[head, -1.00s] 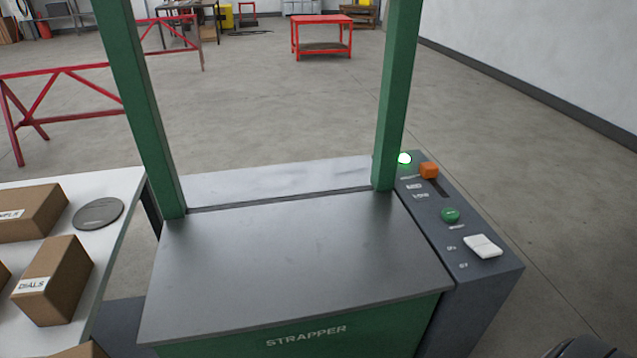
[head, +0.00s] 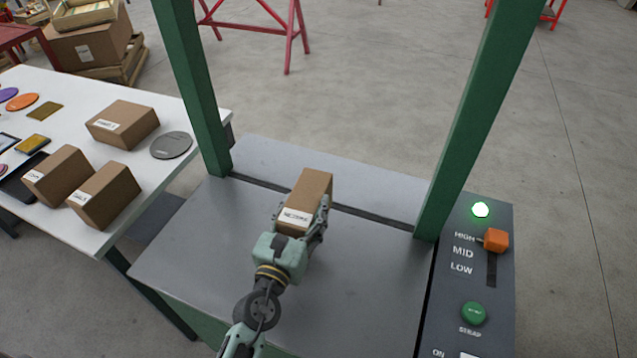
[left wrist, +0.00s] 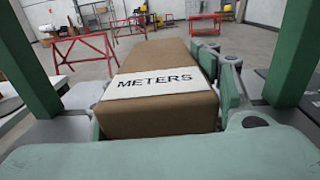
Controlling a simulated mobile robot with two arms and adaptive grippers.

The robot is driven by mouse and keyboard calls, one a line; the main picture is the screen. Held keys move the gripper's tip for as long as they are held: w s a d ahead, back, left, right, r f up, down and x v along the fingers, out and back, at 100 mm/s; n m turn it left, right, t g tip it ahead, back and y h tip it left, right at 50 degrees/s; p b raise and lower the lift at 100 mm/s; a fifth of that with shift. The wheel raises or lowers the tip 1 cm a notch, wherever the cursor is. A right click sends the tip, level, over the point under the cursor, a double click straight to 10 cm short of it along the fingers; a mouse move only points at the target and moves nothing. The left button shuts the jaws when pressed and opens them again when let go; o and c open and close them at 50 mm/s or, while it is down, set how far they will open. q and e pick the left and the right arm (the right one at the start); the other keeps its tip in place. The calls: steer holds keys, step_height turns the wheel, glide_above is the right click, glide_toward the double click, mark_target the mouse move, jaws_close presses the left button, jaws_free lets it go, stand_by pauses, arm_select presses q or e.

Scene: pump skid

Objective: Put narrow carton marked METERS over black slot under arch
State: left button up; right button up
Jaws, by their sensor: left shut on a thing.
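The narrow brown carton marked METERS (head: 309,190) is in my left gripper (head: 306,222), over the strapper's grey top (head: 200,255). The left wrist view shows its METERS label (left wrist: 158,82) facing me, with a green finger (left wrist: 229,88) along its right side. The black slot (head: 372,215) runs between the feet of the green arch (head: 460,130). The carton's far end overlaps the slot line in the head view. I cannot tell whether the carton rests on the top or hangs just above it. My right gripper is not in view.
A white table (head: 95,232) at left holds several other cartons, a grey disc (head: 171,145) and small items. The control panel at right has an orange slider (head: 496,240) near HIGH, a green STRAP button (head: 474,313) and a lit green lamp (head: 481,209). The top around the carton is clear.

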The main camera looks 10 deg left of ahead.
mark_target(317, 182)
arm_select(q)
steer(key=shift+m+h, duration=0.3)
steer(key=shift+h, duration=0.1)
steer(key=w+r, duration=0.1)
steer(key=w, duration=0.1)
steer(key=w+d+r+p, duration=0.1)
steer(key=w, duration=0.1)
steer(key=w+d+r+p, duration=0.1)
steer(key=w, duration=0.1)
steer(key=shift+r, duration=0.15)
steer(key=w+a+f+b, duration=0.2)
steer(key=w+f+b, duration=0.1)
steer(key=b, duration=0.2)
steer(key=w+a+f+b, duration=0.2)
steer(key=w+f+b, duration=0.1)
steer(key=f+b, duration=0.1)
steer(key=w+a+f+b, duration=0.2)
steer(key=w+f+b, duration=0.1)
steer(key=b, duration=0.4)
steer(key=shift+w+a+f, duration=0.15)
steer(key=shift+w+f, duration=0.1)
steer(key=shift+f, duration=0.2)
steer(key=shift+r, duration=0.1)
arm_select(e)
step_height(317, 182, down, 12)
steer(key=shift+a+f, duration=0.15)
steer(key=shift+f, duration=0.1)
